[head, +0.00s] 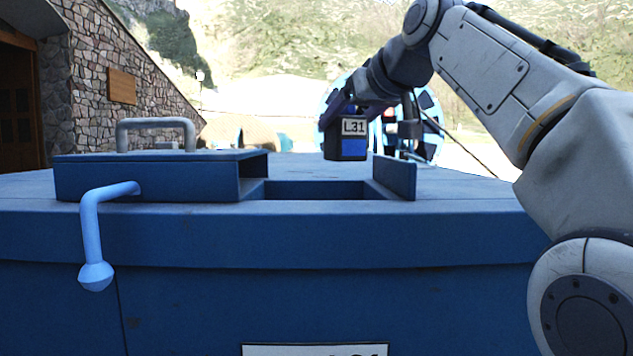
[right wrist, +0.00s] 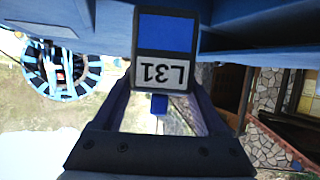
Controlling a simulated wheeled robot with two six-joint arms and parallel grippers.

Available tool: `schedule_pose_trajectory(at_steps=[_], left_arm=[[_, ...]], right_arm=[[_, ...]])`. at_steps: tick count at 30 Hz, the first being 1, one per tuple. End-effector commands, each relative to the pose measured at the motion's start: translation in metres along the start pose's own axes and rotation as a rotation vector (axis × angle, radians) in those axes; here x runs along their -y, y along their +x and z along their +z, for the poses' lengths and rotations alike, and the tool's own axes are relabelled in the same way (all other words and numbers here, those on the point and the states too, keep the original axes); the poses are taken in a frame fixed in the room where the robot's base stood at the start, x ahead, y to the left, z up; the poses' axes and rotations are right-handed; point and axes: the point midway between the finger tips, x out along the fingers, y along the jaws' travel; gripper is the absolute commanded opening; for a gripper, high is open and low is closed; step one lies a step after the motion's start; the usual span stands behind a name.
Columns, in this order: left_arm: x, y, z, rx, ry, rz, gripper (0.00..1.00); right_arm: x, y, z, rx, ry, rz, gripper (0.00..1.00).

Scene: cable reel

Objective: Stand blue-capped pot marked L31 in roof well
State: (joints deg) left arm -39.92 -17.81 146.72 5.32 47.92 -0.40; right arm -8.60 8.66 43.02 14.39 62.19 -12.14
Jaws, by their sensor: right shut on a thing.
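The dark pot marked L31 (head: 344,148) has a white label above a blue panel and looks upright. My right gripper (head: 352,106) is shut on its upper part. The pot hangs over or behind the roof well (head: 315,190), a rectangular opening in the blue roof; its exact depth relative to the well is unclear. In the right wrist view, the pot (right wrist: 166,36) appears upside down between the fingers of my right gripper (right wrist: 162,92), with a small blue piece near its label end. The well's inside is mostly hidden. My left gripper is not in view.
A blue cover (head: 150,178) with a grey handle (head: 155,124) stands left of the well. A raised blue plate (head: 394,177) edges its right side. A light-blue crank (head: 92,235) sticks out in front. A cable reel (head: 433,140) stands behind.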

Motion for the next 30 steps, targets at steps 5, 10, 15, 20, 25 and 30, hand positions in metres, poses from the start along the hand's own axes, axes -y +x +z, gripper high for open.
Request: schedule_pose_trajectory(at_steps=[5, 10, 15, 20, 25, 30], left_arm=[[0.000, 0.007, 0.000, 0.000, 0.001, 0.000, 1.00], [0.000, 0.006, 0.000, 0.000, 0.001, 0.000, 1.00], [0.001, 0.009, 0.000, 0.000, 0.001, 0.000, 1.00], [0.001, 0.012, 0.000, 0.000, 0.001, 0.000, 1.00], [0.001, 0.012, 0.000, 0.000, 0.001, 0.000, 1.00], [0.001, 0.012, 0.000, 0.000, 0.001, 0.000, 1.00]], right_arm=[[0.037, 0.021, 0.017, 0.000, -0.003, -0.005, 0.05], [0.053, 0.031, 0.022, -0.002, -0.001, -0.001, 0.05], [0.055, 0.037, 0.033, 0.000, 0.000, 0.000, 0.05], [0.055, 0.045, 0.051, 0.000, -0.001, -0.001, 0.05], [0.056, 0.049, 0.059, -0.002, -0.002, -0.002, 0.05], [0.056, 0.049, 0.059, -0.003, -0.002, -0.002, 0.05]])
